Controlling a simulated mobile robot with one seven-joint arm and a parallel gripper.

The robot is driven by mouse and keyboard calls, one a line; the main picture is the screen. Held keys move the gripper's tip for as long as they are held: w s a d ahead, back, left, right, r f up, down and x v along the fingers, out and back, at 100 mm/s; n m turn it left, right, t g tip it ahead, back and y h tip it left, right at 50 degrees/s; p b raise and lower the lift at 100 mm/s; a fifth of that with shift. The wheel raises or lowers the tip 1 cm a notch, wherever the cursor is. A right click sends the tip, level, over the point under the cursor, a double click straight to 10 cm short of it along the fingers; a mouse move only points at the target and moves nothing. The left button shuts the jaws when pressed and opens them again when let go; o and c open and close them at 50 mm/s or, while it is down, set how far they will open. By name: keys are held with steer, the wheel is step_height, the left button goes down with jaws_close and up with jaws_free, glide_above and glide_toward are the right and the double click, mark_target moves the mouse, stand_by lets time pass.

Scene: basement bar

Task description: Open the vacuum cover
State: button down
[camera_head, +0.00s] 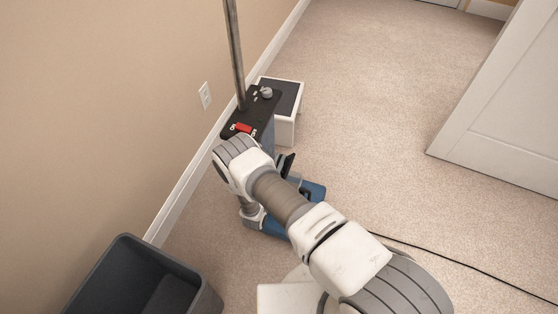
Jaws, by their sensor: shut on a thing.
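The upright vacuum (263,121) stands by the left wall, with a black top, a red part and a metal tube rising from it. Its blue lower body (313,191) shows on both sides of my arm. My gripper (287,164) is mostly hidden behind my own forearm; only dark parts show beside the vacuum's body. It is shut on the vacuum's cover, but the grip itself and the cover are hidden. I cannot tell how far the cover stands open.
A small white stand with a dark top (288,112) is right behind the vacuum. A dark bin (128,277) is at the lower left. A black cable (450,258) crosses the carpet at right. A white door (505,130) is at far right; the carpet between is clear.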

steer(key=shift+w+a+r+n, duration=0.1)
steer(key=shift+w+a+n, duration=0.1)
steer(key=shift+a+n, duration=0.45)
steer(key=c, duration=1.2)
jaws_free()
